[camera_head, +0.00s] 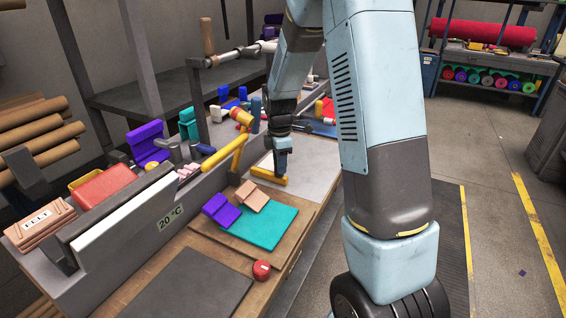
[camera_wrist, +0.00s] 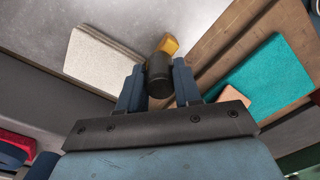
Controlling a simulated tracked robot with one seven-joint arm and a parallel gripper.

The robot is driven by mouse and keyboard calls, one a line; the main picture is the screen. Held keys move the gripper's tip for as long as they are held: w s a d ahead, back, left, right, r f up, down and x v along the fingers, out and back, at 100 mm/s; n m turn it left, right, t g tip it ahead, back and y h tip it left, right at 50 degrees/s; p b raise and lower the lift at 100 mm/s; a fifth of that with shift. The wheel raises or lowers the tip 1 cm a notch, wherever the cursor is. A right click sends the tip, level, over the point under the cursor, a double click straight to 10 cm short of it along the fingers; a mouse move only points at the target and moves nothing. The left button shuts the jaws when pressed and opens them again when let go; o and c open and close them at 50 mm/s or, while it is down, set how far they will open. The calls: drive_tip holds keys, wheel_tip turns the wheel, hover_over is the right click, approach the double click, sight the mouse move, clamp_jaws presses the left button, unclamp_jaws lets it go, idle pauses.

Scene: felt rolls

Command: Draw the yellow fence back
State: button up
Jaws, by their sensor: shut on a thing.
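The yellow fence (camera_head: 268,176) is a short yellow bar lying on a pale grey plate (camera_head: 312,172) at the middle of the bench. My gripper (camera_head: 282,150) points down at its right end. In the wrist view, my gripper (camera_wrist: 159,82) is shut on a dark round knob (camera_wrist: 158,70), with a yellow end of the fence (camera_wrist: 169,45) showing just beyond it. The knob seems to belong to the fence, but the join is hidden. Most of the fence is hidden in the wrist view.
A teal felt sheet (camera_head: 262,226) with a purple block (camera_head: 221,210) and a peach block (camera_head: 252,196) lies in front. A red round object (camera_head: 262,270) is nearer. A tilted yellow bar (camera_head: 222,152) stands to the left. A light felt pad (camera_wrist: 100,65) lies left of the gripper.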

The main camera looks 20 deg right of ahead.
clamp_jaws()
drive_tip(key=s+a, duration=0.3)
drive_tip(key=shift+s+a, duration=0.15)
drive_tip(key=o, duration=0.7)
unclamp_jaws()
drive_tip(key=shift+r, duration=0.1)
